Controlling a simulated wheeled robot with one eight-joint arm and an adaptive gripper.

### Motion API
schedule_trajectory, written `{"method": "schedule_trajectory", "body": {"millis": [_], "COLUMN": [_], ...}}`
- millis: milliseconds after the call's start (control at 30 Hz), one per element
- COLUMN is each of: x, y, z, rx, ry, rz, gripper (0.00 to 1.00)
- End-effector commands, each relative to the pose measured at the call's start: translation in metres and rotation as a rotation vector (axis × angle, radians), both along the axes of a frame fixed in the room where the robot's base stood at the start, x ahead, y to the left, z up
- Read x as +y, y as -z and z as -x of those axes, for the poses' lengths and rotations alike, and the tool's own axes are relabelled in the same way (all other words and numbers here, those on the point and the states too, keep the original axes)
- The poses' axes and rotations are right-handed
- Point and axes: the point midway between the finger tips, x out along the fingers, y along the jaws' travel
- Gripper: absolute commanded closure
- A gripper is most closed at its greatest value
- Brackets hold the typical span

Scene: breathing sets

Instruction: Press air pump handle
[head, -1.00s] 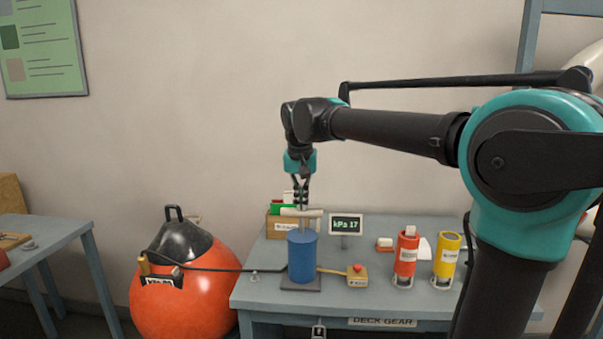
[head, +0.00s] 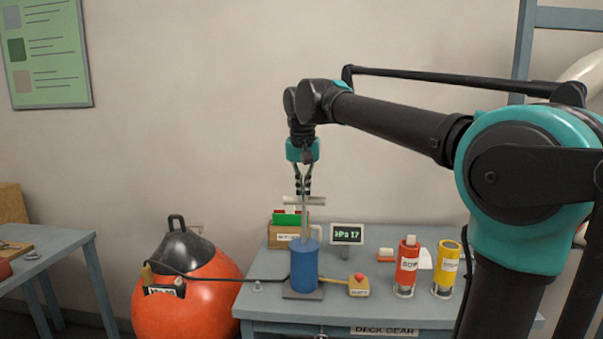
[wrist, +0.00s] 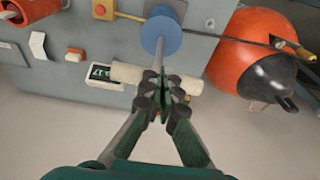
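The air pump has a blue cylinder (head: 304,268) standing on a dark base plate on the bench. Its pale T-shaped handle (head: 316,201) is raised on a grey rod (head: 304,228) well clear of the cylinder top. My gripper (head: 303,190) points down at the middle of the handle, with its fingers close together around it. In the wrist view my gripper (wrist: 168,92) covers the handle's centre, and the pale bar (wrist: 130,73) sticks out on both sides. The exact finger contact is hidden.
A display (head: 347,233) reads kPa 17. A box with a red button (head: 358,285), a red canister (head: 407,265) and a yellow canister (head: 446,268) stand right of the pump. A box of cards (head: 287,234) is behind it. A hose leads left to an orange buoy (head: 190,300).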

Motion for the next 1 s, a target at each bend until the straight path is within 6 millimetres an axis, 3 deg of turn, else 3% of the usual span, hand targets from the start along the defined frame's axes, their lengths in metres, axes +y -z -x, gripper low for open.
{"method": "schedule_trajectory", "body": {"millis": [200,400,1000], "x": [0.0,0.0,0.0], "y": [-0.042,-0.06,-0.064], "z": [0.008,0.011,0.012], "rx": [-0.002,-0.002,-0.002], "ry": [0.0,-0.001,0.0], "rz": [0.001,0.0,0.0], "gripper": [1.0,1.0,1.0]}}
